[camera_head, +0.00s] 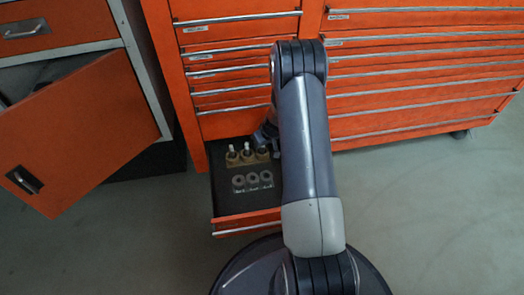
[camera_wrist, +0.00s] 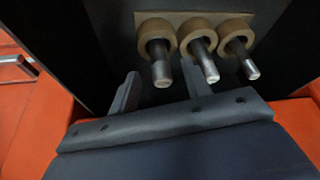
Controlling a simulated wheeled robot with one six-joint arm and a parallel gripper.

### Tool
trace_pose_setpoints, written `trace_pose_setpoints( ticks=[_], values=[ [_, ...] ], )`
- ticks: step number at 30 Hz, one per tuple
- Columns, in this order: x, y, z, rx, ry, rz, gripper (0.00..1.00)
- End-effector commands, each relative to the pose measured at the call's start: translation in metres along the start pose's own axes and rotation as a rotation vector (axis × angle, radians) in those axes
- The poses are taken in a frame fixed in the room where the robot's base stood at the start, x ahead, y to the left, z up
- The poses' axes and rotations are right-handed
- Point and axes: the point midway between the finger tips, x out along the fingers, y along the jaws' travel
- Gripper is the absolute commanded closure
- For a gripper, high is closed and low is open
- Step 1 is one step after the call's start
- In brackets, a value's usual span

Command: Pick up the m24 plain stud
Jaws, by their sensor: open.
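Three metal studs stand in brown round sockets of a holder (camera_wrist: 187,17) in the wrist view: a left stud (camera_wrist: 159,66), a middle stud (camera_wrist: 206,64) and a right stud (camera_wrist: 244,62). I cannot tell which is the m24 plain stud. In the head view the holder (camera_head: 248,161) sits inside an open drawer. My gripper (camera_wrist: 160,72) is open and empty, with one finger on each side of the left stud's end as seen. I cannot tell the depth between them. In the head view my gripper (camera_head: 266,138) is partly hidden at the holder's back right.
The drawer (camera_head: 222,203) belongs to a large orange cabinet (camera_head: 420,60). Several grey ring-shaped parts (camera_head: 252,180) sit in front of the holder in the drawer. An orange cabinet door (camera_head: 85,130) hangs open at left. The floor (camera_head: 440,220) at right is clear.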

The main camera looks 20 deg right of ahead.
Motion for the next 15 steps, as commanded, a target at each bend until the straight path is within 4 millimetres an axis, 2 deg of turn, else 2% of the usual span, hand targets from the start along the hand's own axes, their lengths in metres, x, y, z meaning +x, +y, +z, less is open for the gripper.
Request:
trace_pose_setpoints(
  ticks=[1, 4, 11, 15],
  values=[
    [0.012, -0.001, 0.002, -0.001, -0.001, 0.0, 0.54],
    [0.023, -0.001, 0.001, -0.001, 0.0, 0.0, 0.54],
    [0.024, 0.0, 0.0, -0.001, 0.0, 0.001, 0.54],
    [0.024, 0.0, 0.0, -0.001, 0.0, 0.001, 0.64]
  ],
)
